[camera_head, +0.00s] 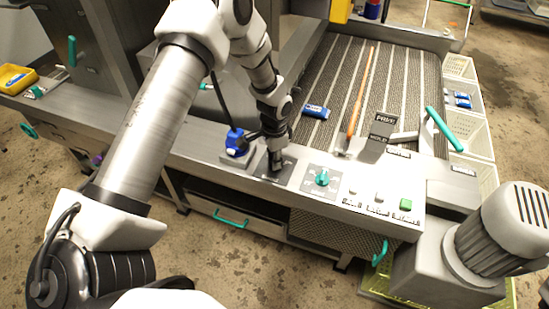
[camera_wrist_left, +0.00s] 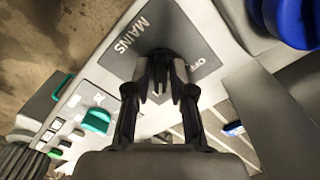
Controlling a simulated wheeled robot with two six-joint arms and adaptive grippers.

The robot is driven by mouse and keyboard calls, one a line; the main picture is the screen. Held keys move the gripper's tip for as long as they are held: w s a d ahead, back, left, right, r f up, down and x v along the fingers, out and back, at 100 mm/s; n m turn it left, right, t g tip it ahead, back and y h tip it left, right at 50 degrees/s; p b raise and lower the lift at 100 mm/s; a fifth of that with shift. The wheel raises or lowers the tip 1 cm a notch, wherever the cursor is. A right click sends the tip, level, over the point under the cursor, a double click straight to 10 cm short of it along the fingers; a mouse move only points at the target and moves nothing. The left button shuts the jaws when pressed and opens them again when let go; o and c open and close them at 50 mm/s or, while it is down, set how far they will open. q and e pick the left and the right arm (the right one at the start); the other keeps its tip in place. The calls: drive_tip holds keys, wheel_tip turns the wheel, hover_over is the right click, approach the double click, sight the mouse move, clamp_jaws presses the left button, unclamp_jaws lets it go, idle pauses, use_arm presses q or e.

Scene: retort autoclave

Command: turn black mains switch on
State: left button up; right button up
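The black mains switch (camera_wrist_left: 160,62) sits on a dark plate (camera_wrist_left: 182,28) lettered MAINS and OFF in the left wrist view. The knob is largely hidden by the fingers, so its exact angle is hard to tell. My left gripper (camera_wrist_left: 162,85) is brought in close, one finger on each side of the knob, and looks shut on it. In the head view my left gripper (camera_head: 276,160) points down at the dark plate (camera_head: 268,172) on the front panel. My right gripper is not in view.
A blue knob (camera_head: 236,142) stands left of the plate. A teal knob (camera_head: 322,177) and a green button (camera_head: 405,204) lie to the right. A teal-handled lever (camera_head: 443,128) and a grey motor (camera_head: 505,225) stand farther right. A blue item (camera_head: 316,111) lies on the slatted conveyor.

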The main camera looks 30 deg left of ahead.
use_arm(q)
drive_tip(key=shift+r, duration=0.1)
wheel_tip(320, 180, up, 12)
drive_tip(key=shift+f, duration=0.15)
idle(0.4)
idle(0.3)
drive_tip(key=s+d+f+g, duration=0.3)
drive_tip(key=s+f, duration=0.6)
drive_tip(key=s, duration=0.1)
drive_tip(key=s+d+f+g, duration=0.2)
drive_tip(key=s+d+f, duration=0.1)
drive_tip(key=s+f, duration=0.6)
drive_tip(key=s+d+f+n+t, duration=0.1)
drive_tip(key=s+d+f+n, duration=0.1)
drive_tip(key=s, duration=0.5)
drive_tip(key=s+d+f+n+t, duration=0.1)
drive_tip(key=s+d+f+n, duration=0.1)
drive_tip(key=s, duration=0.4)
drive_tip(key=w+n+t, duration=0.1)
drive_tip(key=w, duration=0.1)
drive_tip(key=w+a+n+t, duration=0.1)
drive_tip(key=w+n+t, duration=0.1)
drive_tip(key=shift+r, duration=0.2)
